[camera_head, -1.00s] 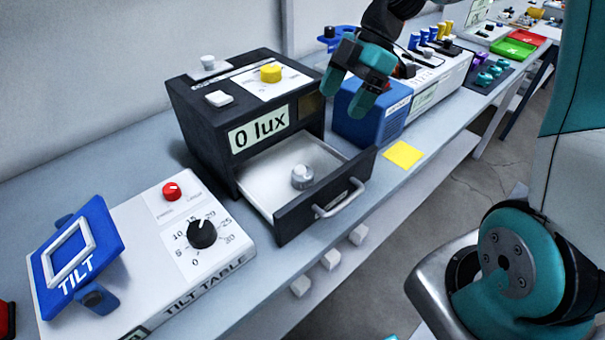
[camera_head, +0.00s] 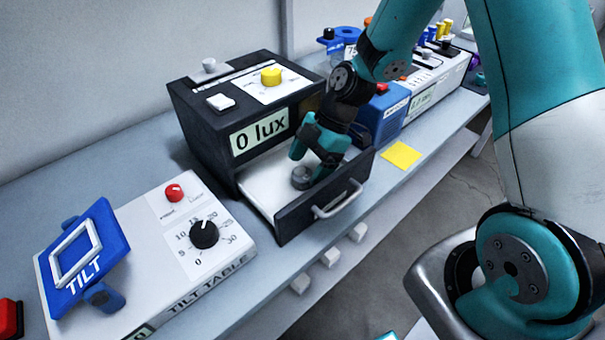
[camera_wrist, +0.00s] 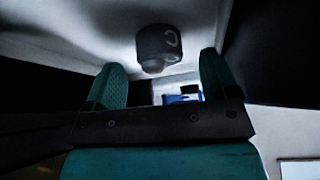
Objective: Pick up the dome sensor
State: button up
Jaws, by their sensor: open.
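The dome sensor (camera_head: 301,178), a small grey round piece, stands in the pulled-out drawer (camera_head: 259,196) of the black box marked "0 lux". It also shows in the wrist view (camera_wrist: 158,46), beyond the fingertips and between their lines. My gripper (camera_head: 309,164) is low over the drawer, right at the sensor, and partly covers it in the head view. In the wrist view its two teal fingers (camera_wrist: 161,82) are apart with nothing between them. I cannot tell whether a finger touches the sensor.
The dark drawer front with its handle (camera_head: 338,200) stands close to my gripper. The lux box (camera_head: 204,133) rises behind. A blue box (camera_head: 383,122) is to the right. The tilt table (camera_head: 150,255) stands at the left. A yellow note (camera_head: 400,155) lies on the bench.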

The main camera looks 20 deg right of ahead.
jog(key=shift+x, duration=1.1)
jog(key=c, duration=1)
